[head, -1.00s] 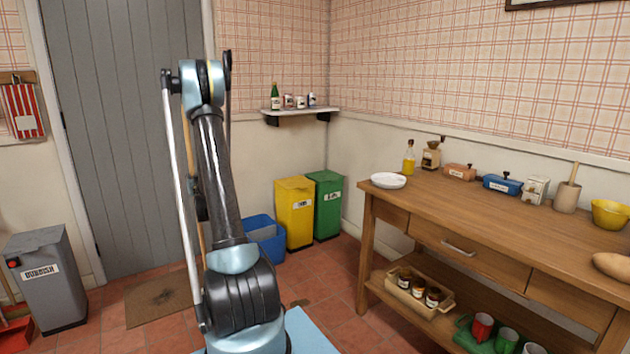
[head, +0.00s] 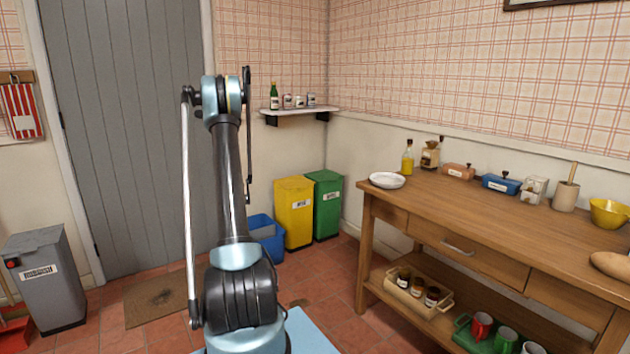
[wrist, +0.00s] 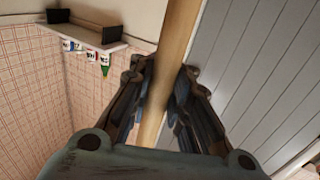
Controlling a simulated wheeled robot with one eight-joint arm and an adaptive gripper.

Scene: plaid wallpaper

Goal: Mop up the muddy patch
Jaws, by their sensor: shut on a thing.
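In the wrist view my gripper (wrist: 160,88) is shut on a pale wooden handle (wrist: 178,32), which runs between the fingers and out of the top of the picture. No mop head shows in either view. In the head view my arm hides the gripper and the handle. A small brownish smudge (head: 298,303) lies on the tiles just right of my arm; it may be the muddy patch, but it is mostly too small to tell.
A doormat (head: 158,301) lies before the grey door (head: 130,140). A grey bin (head: 45,285) stands left. Blue (head: 268,238), yellow (head: 294,212) and green (head: 325,205) bins stand at the back under a wall shelf (head: 300,110). A wooden workbench (head: 470,215) fills the right.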

